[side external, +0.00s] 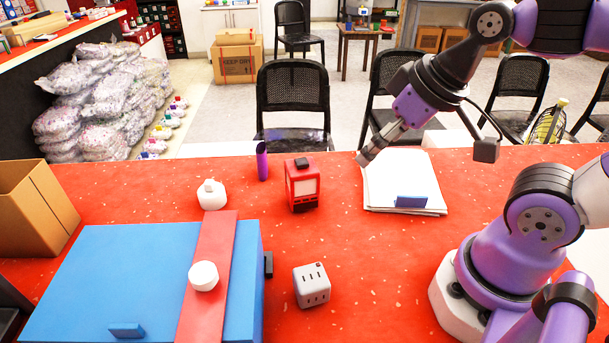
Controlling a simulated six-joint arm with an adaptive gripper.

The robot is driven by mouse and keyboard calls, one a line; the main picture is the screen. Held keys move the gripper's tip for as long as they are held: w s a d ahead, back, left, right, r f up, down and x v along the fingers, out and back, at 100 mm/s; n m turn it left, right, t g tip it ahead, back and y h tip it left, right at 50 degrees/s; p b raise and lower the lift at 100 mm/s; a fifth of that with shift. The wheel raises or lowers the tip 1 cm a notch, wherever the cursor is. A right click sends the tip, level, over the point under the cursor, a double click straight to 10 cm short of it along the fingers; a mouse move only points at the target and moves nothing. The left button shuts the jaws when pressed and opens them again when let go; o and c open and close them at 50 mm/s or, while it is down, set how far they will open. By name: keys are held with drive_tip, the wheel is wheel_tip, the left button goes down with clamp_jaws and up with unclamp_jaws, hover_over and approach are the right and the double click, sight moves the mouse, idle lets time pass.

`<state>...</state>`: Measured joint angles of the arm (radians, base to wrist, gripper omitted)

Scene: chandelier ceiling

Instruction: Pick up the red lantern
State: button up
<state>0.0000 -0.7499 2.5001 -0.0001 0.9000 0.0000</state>
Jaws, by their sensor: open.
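My gripper (363,160) is to the right of the lantern and above the table, near the left edge of a paper stack. It is open and appears empty, and a gap separates it from the lantern. Its fingers are small in this view.
A purple cylinder (262,161) stands close left of the lantern. A grey cube (312,286) sits in front. The paper stack (400,170) bears a blue block (411,201). A cardboard box (35,205) stands far left.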

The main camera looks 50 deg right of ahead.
drive_tip(key=m+g, duration=0.5)
drive_tip(key=m, duration=0.1)
hover_over(297, 160)
drive_tip(key=shift+s+f, duration=0.2)
drive_tip(key=shift+f, duration=0.75)
drive_tip(key=shift+w+f+m+g, duration=0.2)
drive_tip(key=shift+f+m+g, duration=0.1)
drive_tip(key=shift+m, duration=0.1)
wheel_tip(297, 160, down, 5)
drive_tip(key=shift+r, duration=0.2)
drive_tip(key=f, duration=0.5)
drive_tip(key=shift+s+d+f, duration=0.2)
drive_tip(key=shift+s+f, duration=0.15)
drive_tip(key=shift+s, duration=0.05)
drive_tip(key=c, duration=1.5)
